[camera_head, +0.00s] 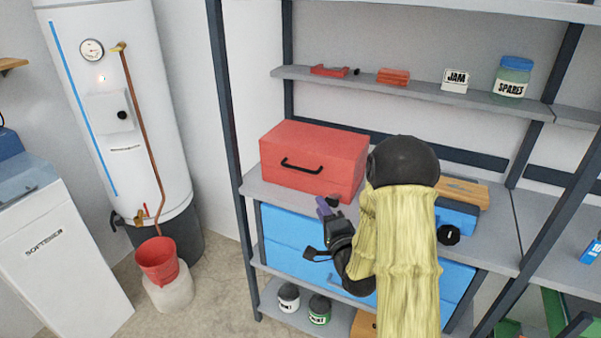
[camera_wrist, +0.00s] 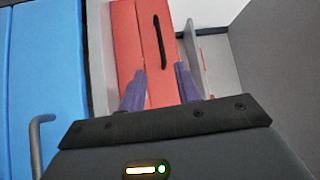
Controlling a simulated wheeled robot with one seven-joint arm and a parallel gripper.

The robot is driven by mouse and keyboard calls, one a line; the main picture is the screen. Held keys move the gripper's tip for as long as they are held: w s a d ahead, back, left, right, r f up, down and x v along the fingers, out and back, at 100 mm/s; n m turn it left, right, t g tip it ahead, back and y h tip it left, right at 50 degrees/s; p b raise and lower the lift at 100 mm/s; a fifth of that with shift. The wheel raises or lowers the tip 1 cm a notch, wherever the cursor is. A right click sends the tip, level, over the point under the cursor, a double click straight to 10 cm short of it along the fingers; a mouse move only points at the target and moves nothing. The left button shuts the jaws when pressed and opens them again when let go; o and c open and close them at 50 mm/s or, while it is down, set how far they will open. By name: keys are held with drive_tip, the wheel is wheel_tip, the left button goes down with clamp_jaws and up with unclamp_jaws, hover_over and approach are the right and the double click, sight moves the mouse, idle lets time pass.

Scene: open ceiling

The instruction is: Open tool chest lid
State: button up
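The red tool chest (camera_head: 318,150) sits on the grey shelf at mid height, with its lid shut. A black handle (camera_head: 301,165) is on its front. My gripper (camera_head: 326,207) is in front of and below the chest, apart from it in the head view. In the wrist view the purple fingers of my gripper (camera_wrist: 160,72) are spread with nothing between them, pointing at the chest (camera_wrist: 126,40). The handle (camera_wrist: 159,40) lies just beyond the fingertips there. My arm covers the area right of the chest in the head view.
Blue drawers (camera_head: 290,235) are under the grey shelf (camera_head: 258,188), and blue fronts fill the left of the wrist view (camera_wrist: 40,70). A shelf above holds a jar (camera_head: 512,76) and small red items (camera_head: 393,76). A shelf upright (camera_head: 232,120) stands left of the chest.

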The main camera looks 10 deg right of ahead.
sight(301, 169)
drive_tip(key=shift+w, duration=0.15)
drive_tip(key=p+x, duration=0.3)
drive_tip(key=x, duration=1.4)
drive_tip(key=shift+w+f, duration=0.1)
drive_tip(key=shift+f, duration=0.05)
drive_tip(key=shift+c, duration=0.2)
clamp_jaws()
drive_tip(key=shift+d, duration=0.25)
